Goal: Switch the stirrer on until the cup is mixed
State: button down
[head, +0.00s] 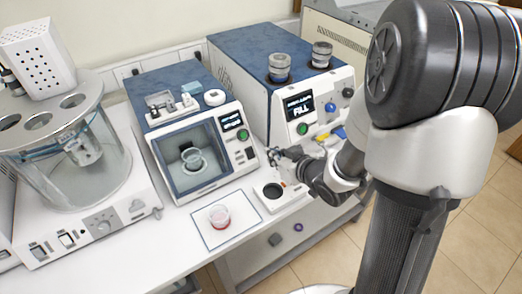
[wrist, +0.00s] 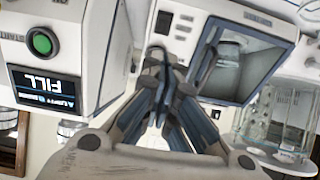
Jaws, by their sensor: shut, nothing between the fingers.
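A small white box (head: 266,204) with a round dark-rimmed spot on top, which looks like the stirrer, sits at the bench's front edge. A clear cup with red contents (head: 219,217) stands on a bordered white mat (head: 240,234) to its left. Another clear cup (head: 193,158) is inside the windowed chamber behind. My gripper (head: 276,156) is shut and empty, just above and behind the white box, in front of the machines. The wrist view shows its closed fingers (wrist: 163,60) pointing away. I cannot tell whether the stirrer is on.
The windowed chamber machine (head: 240,151) stands behind the mat. To its right is a machine whose display reads FILL (head: 300,106), with a green button (head: 303,129) and two jars (head: 279,68) on top. A large glass vessel (head: 75,160) fills the left. Bare bench lies around the mat.

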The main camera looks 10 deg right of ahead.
jog(key=b, duration=0.3)
send_near(247, 145)
jog(key=x, duration=0.4)
jog(key=shift+w+f, duration=0.15)
jog(key=shift+f, duration=0.1)
jog(key=shift+w+a+f, duration=0.2)
jog(key=shift+w, duration=0.3)
